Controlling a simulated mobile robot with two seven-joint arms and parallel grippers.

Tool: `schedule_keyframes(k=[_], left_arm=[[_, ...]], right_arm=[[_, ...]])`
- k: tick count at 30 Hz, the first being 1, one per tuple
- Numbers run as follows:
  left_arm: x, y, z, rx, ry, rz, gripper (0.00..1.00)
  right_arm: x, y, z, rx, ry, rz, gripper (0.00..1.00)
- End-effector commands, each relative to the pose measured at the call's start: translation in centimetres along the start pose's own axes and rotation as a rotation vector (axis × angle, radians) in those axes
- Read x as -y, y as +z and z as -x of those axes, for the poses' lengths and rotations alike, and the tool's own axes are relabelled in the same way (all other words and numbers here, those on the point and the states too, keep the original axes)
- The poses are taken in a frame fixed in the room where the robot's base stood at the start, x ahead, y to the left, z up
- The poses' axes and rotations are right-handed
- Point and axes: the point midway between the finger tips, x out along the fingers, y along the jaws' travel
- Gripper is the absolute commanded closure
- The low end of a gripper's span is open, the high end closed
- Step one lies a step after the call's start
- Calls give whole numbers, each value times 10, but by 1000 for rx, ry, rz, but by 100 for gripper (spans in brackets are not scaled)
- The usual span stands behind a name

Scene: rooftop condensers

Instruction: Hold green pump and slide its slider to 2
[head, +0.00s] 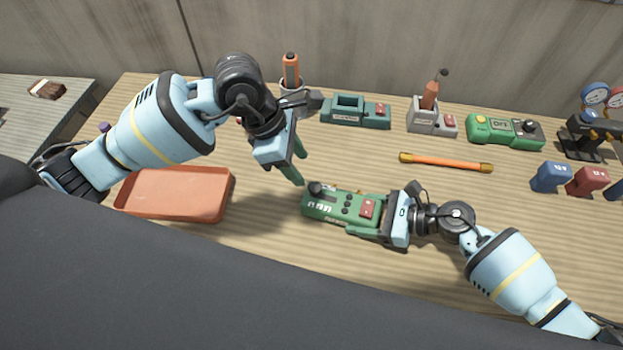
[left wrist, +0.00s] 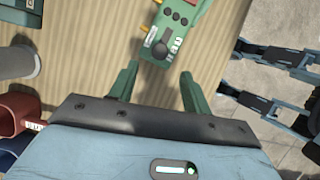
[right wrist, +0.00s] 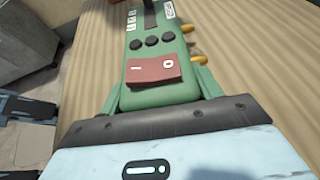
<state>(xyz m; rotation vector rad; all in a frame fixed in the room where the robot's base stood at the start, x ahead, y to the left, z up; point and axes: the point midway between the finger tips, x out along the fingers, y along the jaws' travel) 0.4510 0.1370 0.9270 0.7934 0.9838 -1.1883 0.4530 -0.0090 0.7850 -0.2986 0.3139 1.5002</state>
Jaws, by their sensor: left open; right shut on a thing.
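The green pump (head: 335,208) lies on the wooden table, with a red rocker switch, a row of dark buttons and a dark slider knob (head: 316,188) near its left end. My right gripper (head: 374,212) is shut on the pump's right end; the right wrist view shows the red switch (right wrist: 154,70) just ahead of its fingers. My left gripper (head: 299,166) is open and empty, above and beside the knob end. In the left wrist view the knob (left wrist: 160,50) lies just beyond the gap between the open fingertips (left wrist: 158,74). I cannot read the slider's setting.
An orange tray (head: 176,194) is to the left. Behind stand a dark green holder (head: 355,112), a grey holder (head: 430,120) and another green device (head: 505,131). An orange rod (head: 446,162) lies behind my right gripper. Blue and red blocks (head: 587,181) stand at right.

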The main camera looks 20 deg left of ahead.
Motion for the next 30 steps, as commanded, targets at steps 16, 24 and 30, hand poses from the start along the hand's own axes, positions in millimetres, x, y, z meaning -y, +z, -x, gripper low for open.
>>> schedule_keyframes(k=[16,24,30], left_arm=[[0,0,-70,0,1,0,52],[0,0,-72,0,1,0,52],[0,0,-72,0,1,0,74]], right_arm=[[0,0,0,0,-1,-1,78],[0,0,0,0,-1,-1,78],[0,0,0,0,-1,-1,78]])
